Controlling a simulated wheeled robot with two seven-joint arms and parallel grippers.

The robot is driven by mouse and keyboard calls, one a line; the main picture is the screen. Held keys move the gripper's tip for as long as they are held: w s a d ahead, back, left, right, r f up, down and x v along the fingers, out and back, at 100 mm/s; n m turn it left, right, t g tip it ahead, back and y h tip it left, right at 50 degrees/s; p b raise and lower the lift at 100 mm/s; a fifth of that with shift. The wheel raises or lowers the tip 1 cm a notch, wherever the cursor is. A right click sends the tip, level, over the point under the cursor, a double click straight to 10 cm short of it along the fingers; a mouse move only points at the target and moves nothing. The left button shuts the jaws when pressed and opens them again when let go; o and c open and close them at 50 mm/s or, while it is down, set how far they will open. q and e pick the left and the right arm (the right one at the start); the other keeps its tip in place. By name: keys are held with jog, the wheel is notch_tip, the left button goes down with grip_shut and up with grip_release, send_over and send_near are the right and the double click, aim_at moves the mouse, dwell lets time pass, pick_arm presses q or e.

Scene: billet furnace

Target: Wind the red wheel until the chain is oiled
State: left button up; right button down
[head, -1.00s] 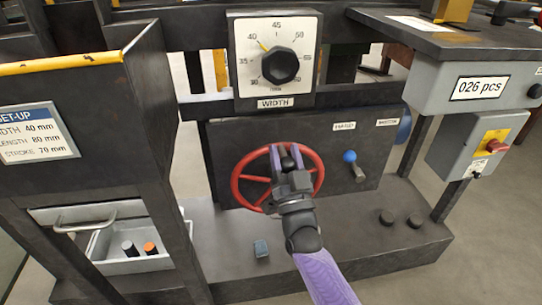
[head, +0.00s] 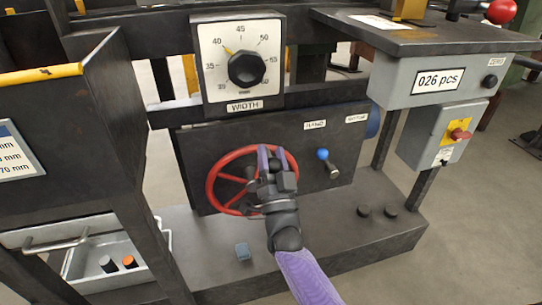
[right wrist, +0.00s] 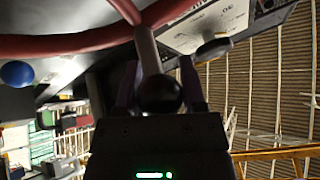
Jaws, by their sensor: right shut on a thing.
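The red wheel (head: 210,184) stands on the front of the dark machine in the head view. Its red rim also crosses the top left of the right wrist view (right wrist: 60,45). My right gripper (head: 275,160) is at the wheel's upper right side. It is shut on the wheel's handle, whose dark round knob (right wrist: 158,93) shows between the two fingers in the right wrist view. The gripper hides part of the wheel's right side. I cannot make out a chain. My left gripper is not in view.
A WIDTH dial (head: 246,69) is above the wheel, its pointer near 40. A lever with a blue knob (head: 323,155) is close to the right of my gripper. A grey counter box (head: 440,80) reads 026 pcs. An open drawer (head: 100,277) is at lower left.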

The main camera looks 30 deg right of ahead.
jog(key=shift+c, duration=1.4)
grip_release()
jog(key=shift+d, duration=0.1)
jog(key=shift+o, duration=0.4)
jog(key=shift+s+f, duration=0.1)
jog(key=shift+s, duration=0.05)
pick_arm(q)
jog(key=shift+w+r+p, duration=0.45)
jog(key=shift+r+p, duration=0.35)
jog(key=shift+p, duration=0.15)
pick_arm(e)
jog(key=v, duration=0.9)
jog(key=shift+s+a+f, duration=0.2)
jog(key=shift+s, duration=0.05)
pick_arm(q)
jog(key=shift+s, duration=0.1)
